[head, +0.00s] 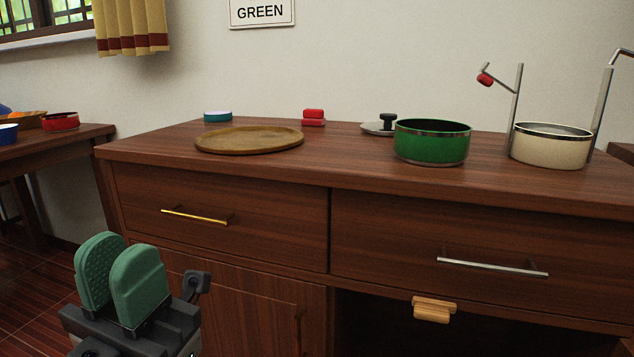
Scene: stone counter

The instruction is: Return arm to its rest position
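My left gripper (120,243) is at the lower left, in front of the wooden cabinet (232,282) and lower in the picture than its top. Its two green finger pads stand upright with a small gap between them, and nothing shows between them. It appears apart from the cabinet. My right gripper is not in view.
The counter holds a round wooden board (250,140), a green pot (432,143), a lid (379,128), a cream pot (550,147), red blocks (313,117) and a teal-rimmed dish (217,116). Drawer handles (492,267) and a light wooden piece (434,309) stick out in front.

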